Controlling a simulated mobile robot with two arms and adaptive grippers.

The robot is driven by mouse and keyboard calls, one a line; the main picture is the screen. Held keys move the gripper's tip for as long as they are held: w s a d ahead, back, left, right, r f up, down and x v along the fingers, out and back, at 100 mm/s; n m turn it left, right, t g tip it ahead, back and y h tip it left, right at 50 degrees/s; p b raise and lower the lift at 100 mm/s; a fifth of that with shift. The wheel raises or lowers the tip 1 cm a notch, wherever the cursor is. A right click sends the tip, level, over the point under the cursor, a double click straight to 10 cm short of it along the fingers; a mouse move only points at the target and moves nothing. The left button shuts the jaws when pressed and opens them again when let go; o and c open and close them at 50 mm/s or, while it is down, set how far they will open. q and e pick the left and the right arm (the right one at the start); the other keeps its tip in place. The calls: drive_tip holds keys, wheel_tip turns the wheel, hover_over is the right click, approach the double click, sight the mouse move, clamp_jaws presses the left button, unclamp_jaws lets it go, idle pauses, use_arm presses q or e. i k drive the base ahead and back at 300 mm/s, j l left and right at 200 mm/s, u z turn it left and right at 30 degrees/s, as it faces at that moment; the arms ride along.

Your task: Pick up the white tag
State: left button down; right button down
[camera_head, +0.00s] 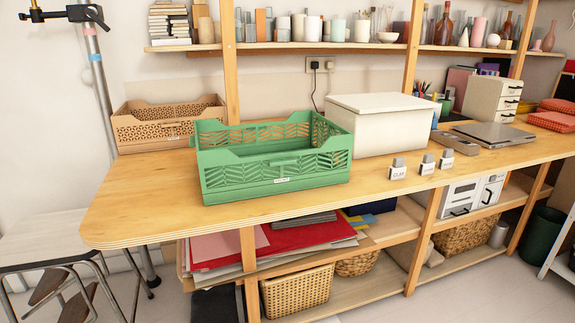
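Several items could be the white tag, and I cannot tell which one is meant. Three small pieces with white fronts, dark lettering and grey tops stand in a slanting row near the table's front edge: a left one (398,172), a middle one (427,167) and a right one (446,162). A small white label (282,181) is on the front of the green crate (225,184). Another small pale label (172,138) is on the brown crate (140,134). Neither of my grippers is in view.
The wooden table (150,205) is bare at its front left. A white lidded box (372,130) stands behind the small pieces. A closed grey laptop (493,134) and a white drawer unit (490,100) are at the right. A loaded shelf (290,47) runs along the wall.

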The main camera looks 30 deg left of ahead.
sight(446, 162)
drive_tip(key=i+l, duration=0.75)
